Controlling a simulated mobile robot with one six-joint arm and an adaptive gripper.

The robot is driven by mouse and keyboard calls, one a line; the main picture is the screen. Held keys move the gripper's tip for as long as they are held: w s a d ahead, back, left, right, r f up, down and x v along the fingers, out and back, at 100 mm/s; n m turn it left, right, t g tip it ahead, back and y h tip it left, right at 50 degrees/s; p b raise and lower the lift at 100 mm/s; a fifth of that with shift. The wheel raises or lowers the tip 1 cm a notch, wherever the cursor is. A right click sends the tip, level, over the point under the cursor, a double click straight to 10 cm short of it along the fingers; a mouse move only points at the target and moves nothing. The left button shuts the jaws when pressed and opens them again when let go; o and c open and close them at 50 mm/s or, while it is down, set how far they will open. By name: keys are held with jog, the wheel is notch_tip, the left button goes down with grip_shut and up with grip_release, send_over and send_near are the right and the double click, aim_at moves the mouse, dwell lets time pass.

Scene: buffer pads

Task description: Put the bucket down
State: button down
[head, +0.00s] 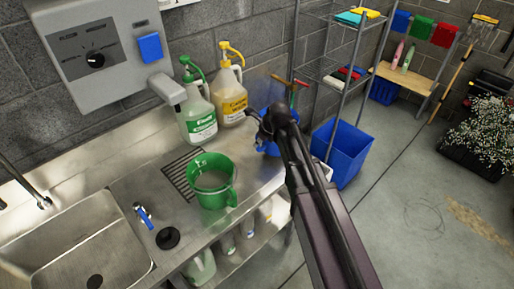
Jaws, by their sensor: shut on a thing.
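My gripper (262,124) is at the right end of the steel counter (130,185), shut on a blue bucket (272,149). My arm and gripper hide much of this bucket, and I cannot tell if its base touches the counter. A green jug-like bucket (213,187) with a handle and pale markings stands upright on the counter, left of my gripper and apart from it.
A green-labelled bottle (198,118) and a yellow bottle (231,98) stand at the wall. The sink (85,245) is at left, with a blue-handled tool (143,215) nearby. A blue bin (345,150) and wire rack (335,62) stand right. The right floor is largely clear.

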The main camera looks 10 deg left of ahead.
aim_at(259, 150)
jog(key=shift+w+f+b, duration=0.2)
jog(key=shift+f+b, duration=1.6)
jog(key=shift+f, duration=0.2)
jog(key=c, duration=0.6)
grip_release()
jog(key=shift+r, duration=0.25)
jog(key=p+v, duration=1.1)
jog(key=v, duration=0.1)
